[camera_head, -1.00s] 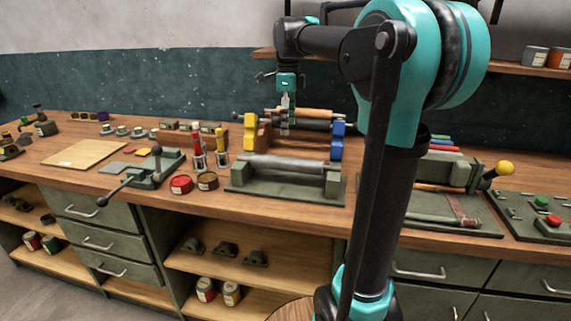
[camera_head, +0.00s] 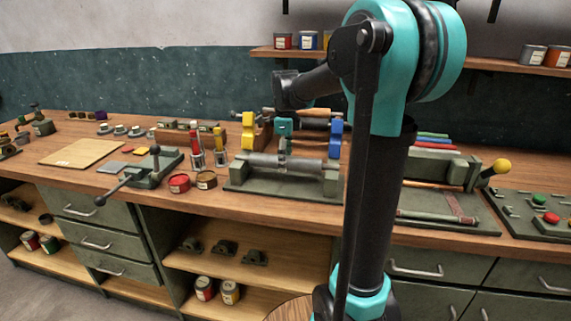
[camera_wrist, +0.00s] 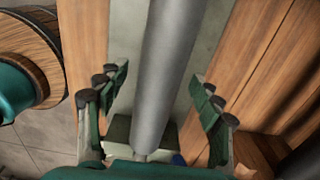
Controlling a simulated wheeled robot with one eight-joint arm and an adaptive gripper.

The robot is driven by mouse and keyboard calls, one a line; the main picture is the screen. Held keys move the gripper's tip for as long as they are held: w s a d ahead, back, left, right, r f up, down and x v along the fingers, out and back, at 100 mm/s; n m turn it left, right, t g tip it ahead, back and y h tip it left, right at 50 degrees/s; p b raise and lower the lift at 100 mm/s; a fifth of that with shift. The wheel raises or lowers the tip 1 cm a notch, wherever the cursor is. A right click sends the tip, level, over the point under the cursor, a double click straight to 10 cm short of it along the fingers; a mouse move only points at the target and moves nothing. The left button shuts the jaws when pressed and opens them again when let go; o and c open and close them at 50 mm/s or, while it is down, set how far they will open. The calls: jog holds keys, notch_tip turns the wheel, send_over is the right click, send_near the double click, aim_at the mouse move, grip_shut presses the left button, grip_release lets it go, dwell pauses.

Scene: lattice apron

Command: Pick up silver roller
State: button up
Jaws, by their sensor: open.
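The silver roller (camera_head: 306,165) lies level in a grey-green stand (camera_head: 270,186) on the workbench, held between its end supports. My gripper (camera_head: 283,155) is just above the middle of the roller in the head view. In the wrist view the roller (camera_wrist: 165,75) runs lengthwise between the spread fingers of my gripper (camera_wrist: 160,92). The fingers are open, with one on each side of the roller and a visible gap to it. Whether the fingertips reach below the roller's middle is hard to tell.
Behind stands a rack with yellow (camera_head: 248,131) and blue (camera_head: 334,138) ends, bearing other rollers (camera_head: 302,112). A press with a yellow knob (camera_head: 501,166) is to the right.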

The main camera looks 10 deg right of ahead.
jog(key=shift+f, duration=0.15)
grip_shut()
dwell(0.4)
